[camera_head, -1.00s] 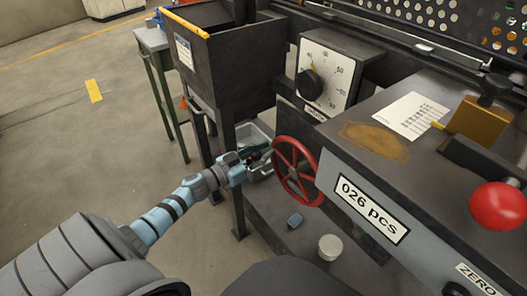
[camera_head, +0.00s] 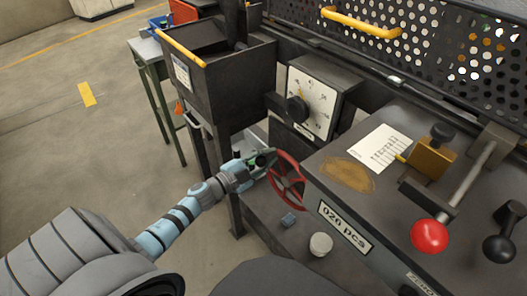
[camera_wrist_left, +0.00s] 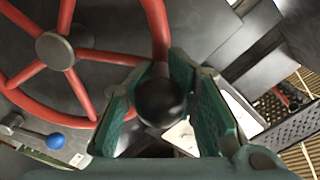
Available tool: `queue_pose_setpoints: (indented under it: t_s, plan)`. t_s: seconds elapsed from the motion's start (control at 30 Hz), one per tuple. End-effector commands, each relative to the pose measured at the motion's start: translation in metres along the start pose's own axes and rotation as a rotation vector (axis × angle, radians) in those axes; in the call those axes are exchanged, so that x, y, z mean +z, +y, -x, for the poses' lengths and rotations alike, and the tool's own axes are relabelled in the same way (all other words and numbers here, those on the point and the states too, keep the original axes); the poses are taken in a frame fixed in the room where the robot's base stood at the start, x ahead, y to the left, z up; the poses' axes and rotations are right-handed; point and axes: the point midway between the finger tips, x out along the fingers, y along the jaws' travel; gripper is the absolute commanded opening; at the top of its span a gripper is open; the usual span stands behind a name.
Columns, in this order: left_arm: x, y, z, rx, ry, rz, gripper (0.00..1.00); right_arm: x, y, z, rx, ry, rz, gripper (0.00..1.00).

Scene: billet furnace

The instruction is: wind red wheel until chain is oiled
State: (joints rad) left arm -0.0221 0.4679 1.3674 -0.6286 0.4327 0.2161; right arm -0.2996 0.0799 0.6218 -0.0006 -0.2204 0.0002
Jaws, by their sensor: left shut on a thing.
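My left gripper (camera_head: 264,161) is at the wheel's upper left edge in the head view. In the wrist view its green fingers (camera_wrist_left: 165,108) stand on both sides of the knob, shut on it. I see no chain. My right gripper is out of view.
A white dial (camera_head: 313,97) with a black knob is above the wheel. The counter box (camera_head: 345,228) reads "026 pcs" and carries a lever with a red ball (camera_head: 429,236).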

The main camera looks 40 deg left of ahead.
Motion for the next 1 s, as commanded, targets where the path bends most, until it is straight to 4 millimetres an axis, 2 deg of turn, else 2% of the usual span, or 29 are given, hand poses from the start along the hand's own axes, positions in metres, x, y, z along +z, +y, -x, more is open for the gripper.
queue_pose_setpoints:
  t_s: [0.1, 0.4, 0.9, 0.93, 1.0]
  plan:
    - [-0.009, 0.003, 0.001, 0.003, 0.002, -0.066, 0.00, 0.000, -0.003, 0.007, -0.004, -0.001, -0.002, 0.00]
    - [-0.018, 0.008, 0.001, 0.005, 0.000, -0.175, 0.00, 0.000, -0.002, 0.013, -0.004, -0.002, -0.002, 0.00]
    - [-0.018, 0.011, 0.002, 0.007, -0.001, -0.192, 0.00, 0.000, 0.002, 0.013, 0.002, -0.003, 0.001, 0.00]
    - [-0.018, 0.011, 0.002, 0.007, -0.001, -0.192, 0.26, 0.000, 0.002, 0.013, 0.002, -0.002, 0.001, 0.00]
    - [-0.018, 0.010, 0.002, 0.006, -0.001, -0.192, 0.36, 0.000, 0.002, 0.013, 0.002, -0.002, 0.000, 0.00]
